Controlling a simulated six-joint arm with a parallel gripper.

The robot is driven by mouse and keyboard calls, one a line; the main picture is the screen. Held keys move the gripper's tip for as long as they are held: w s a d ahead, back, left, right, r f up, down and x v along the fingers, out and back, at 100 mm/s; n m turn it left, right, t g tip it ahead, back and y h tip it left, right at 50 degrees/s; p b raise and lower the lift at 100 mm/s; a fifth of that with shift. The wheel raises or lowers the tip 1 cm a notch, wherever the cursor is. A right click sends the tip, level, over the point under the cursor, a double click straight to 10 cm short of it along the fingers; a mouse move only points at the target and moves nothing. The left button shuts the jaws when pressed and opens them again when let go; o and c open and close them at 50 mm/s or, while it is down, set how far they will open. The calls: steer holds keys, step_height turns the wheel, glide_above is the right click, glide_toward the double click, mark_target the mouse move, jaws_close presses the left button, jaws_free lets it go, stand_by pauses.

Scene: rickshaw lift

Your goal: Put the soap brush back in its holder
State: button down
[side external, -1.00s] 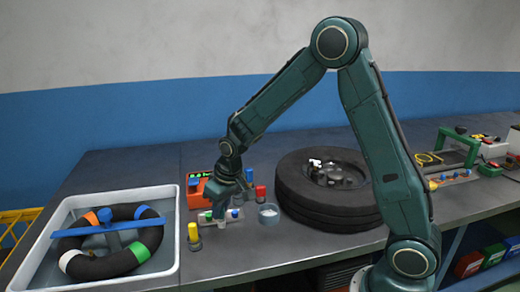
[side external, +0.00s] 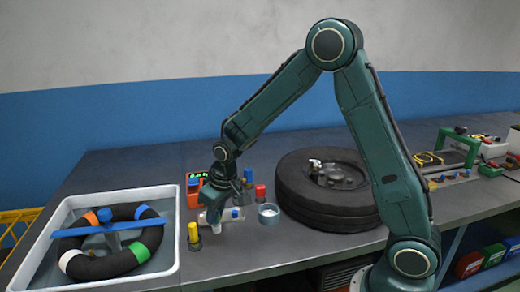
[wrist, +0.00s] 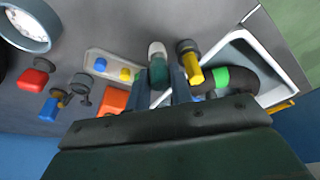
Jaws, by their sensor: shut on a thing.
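The soap brush, a green cylinder with a whitish end (wrist: 157,50), is between the fingers of my gripper (wrist: 159,78) in the wrist view. The gripper is shut on it. In the side view my gripper (side external: 214,210) is low over the bench, with the brush's white end (side external: 217,228) pointing down. A pale rack (wrist: 92,70) with blue and yellow pieces lies beside the brush and also shows in the side view (side external: 236,219). I cannot tell whether the brush touches the rack or which part is its holder.
A yellow-topped piece (side external: 193,230) stands close by. A small round cup (side external: 268,214) stands to the right, before the stacked tyre (side external: 320,206). A white tub (side external: 172,268) with a ring is at left. An orange box (side external: 193,203) is behind. Bare bench lies in front.

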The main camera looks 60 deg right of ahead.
steer(key=w+d+r+m, duration=0.2)
steer(key=w+d+r, duration=0.1)
steer(key=d+r, duration=0.55)
steer(key=w+d+r+m, duration=0.2)
steer(key=w+d+r, duration=0.1)
steer(key=d+r, duration=0.6)
step_height(320, 180, down, 17)
steer(key=d+h, duration=0.1)
steer(key=shift+s+r, duration=0.2)
steer(key=shift+f, duration=0.1)
steer(key=shift+f, duration=2.05)
steer(key=shift+f, duration=0.1)
steer(key=c, duration=1.3)
jaws_free()
steer(key=shift+o, duration=0.3)
